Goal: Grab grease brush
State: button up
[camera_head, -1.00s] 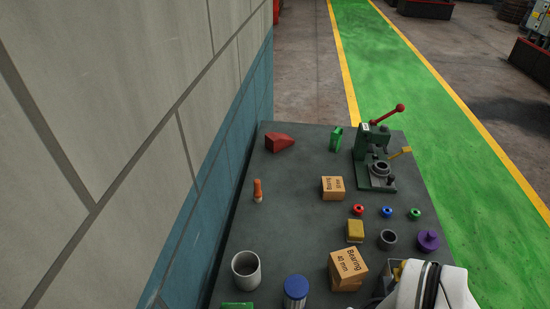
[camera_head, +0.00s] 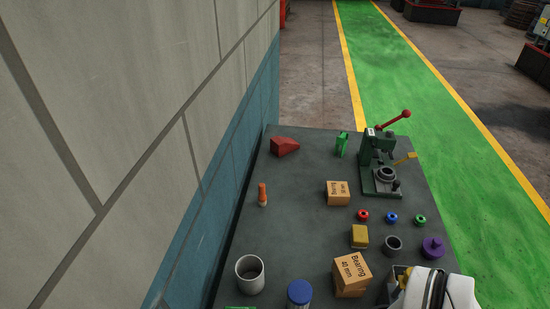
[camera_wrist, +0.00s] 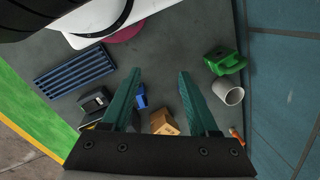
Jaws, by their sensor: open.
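The grease brush, seemingly the small orange piece with a pale lower end (camera_head: 262,195), is on the grey bench near the wall, at the left in the head view. In the wrist view a bit of orange (camera_wrist: 236,133) at the lower right, past the white cup, looks like the same piece. My gripper (camera_wrist: 160,73) is open with nothing between its two green fingers. It is above the bench and well apart from the brush. In the head view only my white arm shows at the lower right; the fingers are hidden.
A grey-white cup (camera_head: 250,274) and a blue-lidded jar (camera_head: 299,293) stand at the near edge. Bearing boxes (camera_head: 351,272) are stacked right of them. A red wedge (camera_head: 285,146) and green press (camera_head: 380,165) are farther back. The wall borders the left; bench around the brush is clear.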

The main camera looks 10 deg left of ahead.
jog(key=w+d+f+n+t+h, duration=0.1)
jog(key=w+d+f+n+t, duration=0.1)
jog(key=w, duration=0.8)
jog(key=n+t+y, duration=0.6)
jog(key=n+t, duration=0.4)
send_near(263, 191)
jog(key=x, duration=1.1)
jog(key=shift+w+f, duration=0.1)
grip_shut()
